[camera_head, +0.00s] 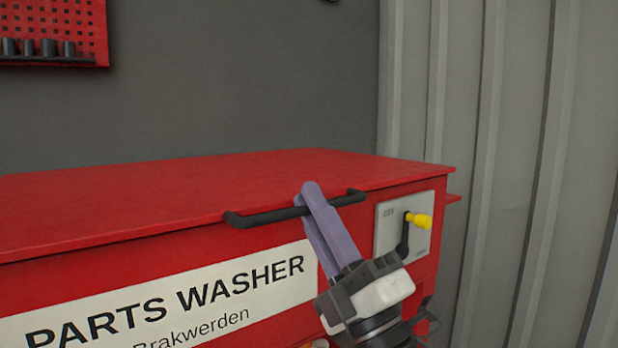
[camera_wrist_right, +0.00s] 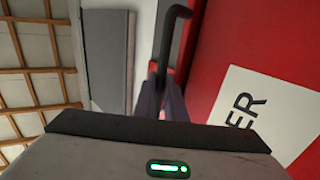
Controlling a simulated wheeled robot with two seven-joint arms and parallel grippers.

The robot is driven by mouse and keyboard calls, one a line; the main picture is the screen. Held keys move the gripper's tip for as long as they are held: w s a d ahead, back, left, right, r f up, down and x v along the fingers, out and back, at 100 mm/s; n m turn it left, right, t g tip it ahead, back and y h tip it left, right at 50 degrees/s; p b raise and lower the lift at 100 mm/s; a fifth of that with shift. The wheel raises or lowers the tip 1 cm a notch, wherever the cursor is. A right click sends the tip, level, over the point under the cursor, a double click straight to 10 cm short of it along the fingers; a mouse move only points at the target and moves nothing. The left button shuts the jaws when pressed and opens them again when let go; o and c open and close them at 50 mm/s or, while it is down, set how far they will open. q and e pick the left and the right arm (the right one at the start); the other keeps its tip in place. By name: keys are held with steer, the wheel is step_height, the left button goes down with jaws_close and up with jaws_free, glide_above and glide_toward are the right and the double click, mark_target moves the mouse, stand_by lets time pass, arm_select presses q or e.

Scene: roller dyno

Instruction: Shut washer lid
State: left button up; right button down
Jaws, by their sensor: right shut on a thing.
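The red washer lid (camera_head: 200,188) lies flat, level on top of the red parts washer (camera_head: 285,232) in the head view. A black bar handle (camera_head: 268,217) runs along the lid's front edge. My right gripper (camera_head: 312,198) is shut on this handle, its two purple fingers around the bar near the middle. My left gripper is not in view.
A panel with a black lever and yellow knob (camera_head: 419,220) sits on the washer's front, right of my gripper. A grey corrugated wall (camera_head: 510,150) stands at the right. A red pegboard (camera_head: 50,30) with black sockets hangs at upper left.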

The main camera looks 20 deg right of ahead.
steer(key=shift+w+a+f, duration=0.1)
steer(key=shift+w+f, duration=0.15)
steer(key=shift+f, duration=0.45)
steer(key=c, duration=1.8)
jaws_free()
steer(key=shift+s, duration=0.1)
steer(key=shift+y, duration=0.3)
steer(key=v, duration=1)
steer(key=shift+s+r, duration=0.35)
steer(key=shift+s, duration=0.05)
